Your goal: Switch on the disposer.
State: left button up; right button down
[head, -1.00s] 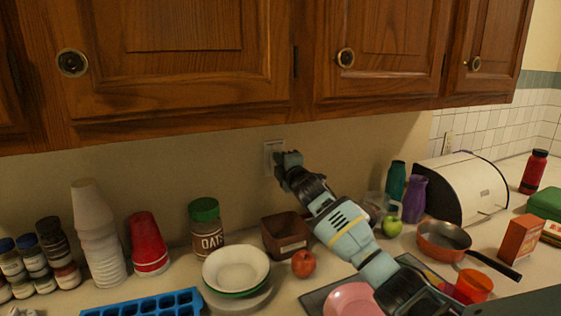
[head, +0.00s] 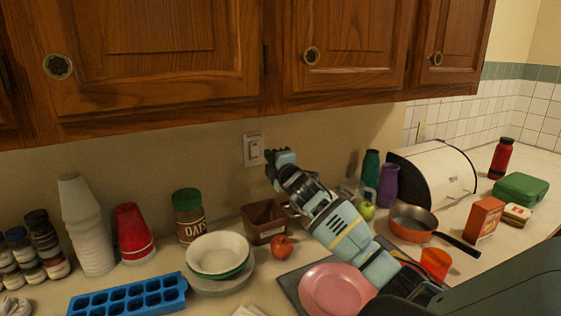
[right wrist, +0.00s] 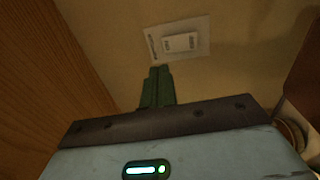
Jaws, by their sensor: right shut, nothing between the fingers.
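The wall switch (head: 253,149), a pale plate with a rocker, is on the wall below the upper cabinets in the head view. In the right wrist view the switch plate (right wrist: 180,42) is just beyond the fingertips, with its rocker showing. My right gripper (head: 275,164) is in front of the wall, a little to the right of and below the switch. Its dark green fingers (right wrist: 158,82) are together and empty, and they look apart from the plate. No disposer shows in either view. My left gripper is not in view.
Wooden cabinets (head: 350,50) overhang the wall. Below my right arm are a brown box (head: 264,222), a tomato (head: 281,246) and a pink plate (head: 333,289). Bowls (head: 218,255), an oats jar (head: 190,218) and cups (head: 133,232) stand to the left.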

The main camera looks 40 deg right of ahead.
jog(key=shift+s+a+r, duration=0.15)
jog(key=shift+s+a, duration=0.15)
jog(key=shift+s, duration=0.6)
jog(key=shift+s+a+r, duration=0.2)
jog(key=shift+s+a, duration=0.1)
jog(key=shift+s, duration=0.65)
jog(key=shift+s+a+r, duration=0.15)
jog(key=shift+s+a, duration=0.15)
jog(key=shift+s, duration=0.6)
